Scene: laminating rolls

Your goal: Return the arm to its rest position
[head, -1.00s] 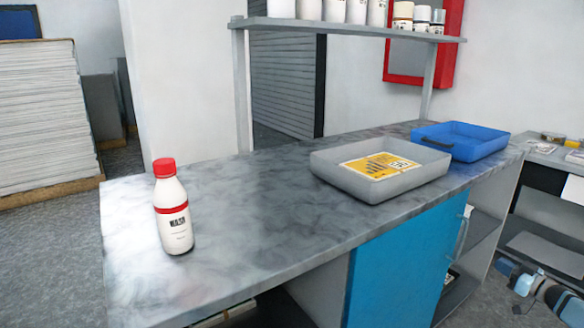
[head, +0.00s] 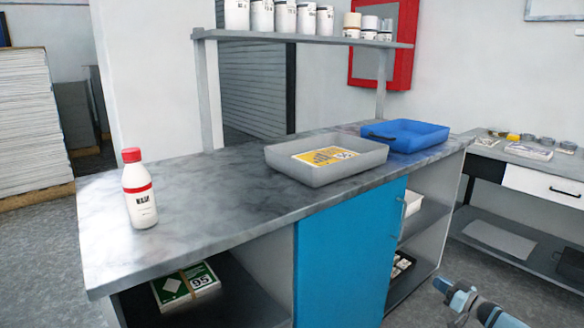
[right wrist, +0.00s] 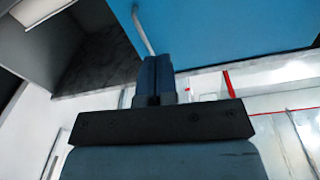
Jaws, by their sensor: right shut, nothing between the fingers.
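My right gripper (head: 440,285) shows at the lower right of the head view, in front of the counter and below its top. In the right wrist view its two dark fingers (right wrist: 154,75) are shut together with nothing between them. In that view a blue panel (right wrist: 230,35) and a thin grey bar handle (right wrist: 143,30) lie beyond the fingertips. I cannot tell how near they are. My left gripper is in neither view.
A marbled counter (head: 210,200) carries a red-capped white bottle (head: 139,192), a grey tray (head: 325,172) with a yellow label sheet, and a blue tray (head: 415,138). A blue door (head: 345,255) is below. Side table (head: 540,175) at right; open floor before the counter.

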